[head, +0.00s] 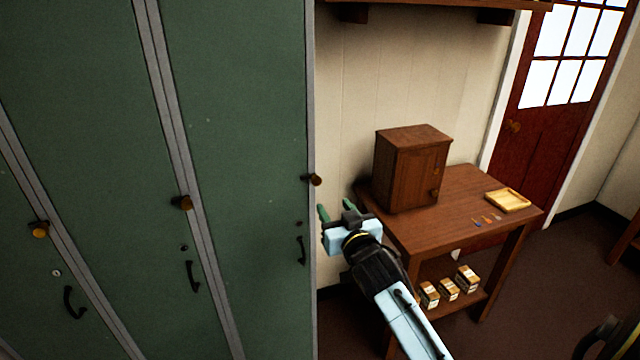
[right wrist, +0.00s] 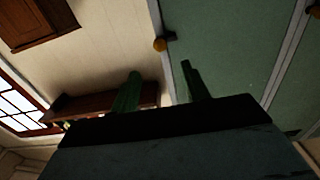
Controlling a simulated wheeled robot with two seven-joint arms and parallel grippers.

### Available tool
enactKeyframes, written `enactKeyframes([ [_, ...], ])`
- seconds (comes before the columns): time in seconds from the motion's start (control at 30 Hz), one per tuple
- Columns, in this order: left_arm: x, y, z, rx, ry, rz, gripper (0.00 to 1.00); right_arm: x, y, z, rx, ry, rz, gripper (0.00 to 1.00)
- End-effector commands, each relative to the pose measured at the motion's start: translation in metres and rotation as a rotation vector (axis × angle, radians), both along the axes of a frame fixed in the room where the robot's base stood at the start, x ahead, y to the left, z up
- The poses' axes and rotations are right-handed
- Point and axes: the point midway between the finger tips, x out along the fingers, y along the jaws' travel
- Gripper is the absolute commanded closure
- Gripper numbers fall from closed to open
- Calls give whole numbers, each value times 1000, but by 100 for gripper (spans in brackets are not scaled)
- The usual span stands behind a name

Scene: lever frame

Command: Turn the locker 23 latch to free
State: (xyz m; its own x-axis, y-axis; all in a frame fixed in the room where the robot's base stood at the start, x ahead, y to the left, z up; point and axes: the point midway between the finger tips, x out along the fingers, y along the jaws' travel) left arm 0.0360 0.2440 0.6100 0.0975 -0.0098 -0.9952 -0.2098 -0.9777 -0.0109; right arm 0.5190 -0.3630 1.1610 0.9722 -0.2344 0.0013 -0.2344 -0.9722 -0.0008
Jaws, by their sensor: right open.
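Three green locker doors stand side by side, each with a brass latch knob at its edge: left (head: 39,229), middle (head: 183,202) and right (head: 315,180). No locker numbers are readable, so I cannot tell which is 23. My right gripper (head: 335,210) is open and empty, just below and right of the right knob in the head view, apart from it. In the right wrist view, the two green fingers (right wrist: 160,84) stand apart, and a brass knob (right wrist: 160,44) shows beyond the gap between them.
Black pull handles (head: 192,276) sit below the knobs. Right of the lockers, a wooden table (head: 460,222) holds a small cabinet (head: 412,168) and a yellow tray (head: 508,200). Small boxes (head: 448,289) stand on its lower shelf. A wall shelf (head: 430,4) is above.

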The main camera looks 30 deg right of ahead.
Motion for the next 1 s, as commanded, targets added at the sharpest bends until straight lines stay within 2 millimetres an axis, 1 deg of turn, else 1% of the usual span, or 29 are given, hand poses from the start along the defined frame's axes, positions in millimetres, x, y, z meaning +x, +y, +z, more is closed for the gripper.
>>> enactKeyframes([
  [0.03, -1, 2, 2, 2, 2, -1, 64, 10, -3, 2, -1, -2, 0, 54],
  [0.2, -2, 4, 4, 5, 4, -2, 64, 41, -10, 1, 0, -1, 0, 54],
  [0.4, -3, 5, 6, 7, 6, -2, 64, 73, -17, 1, -1, -1, 1, 54],
  [0.5, -4, 5, 7, 7, 6, -2, 64, 86, -20, 1, 0, 1, 0, 54],
  [0.7, -4, 5, 7, 7, 7, -2, 64, 101, -24, 0, -2, 1, 0, 54],
  [1.0, -4, 5, 7, 7, 7, -3, 64, 104, -25, 0, -1, 1, 1, 54],
])
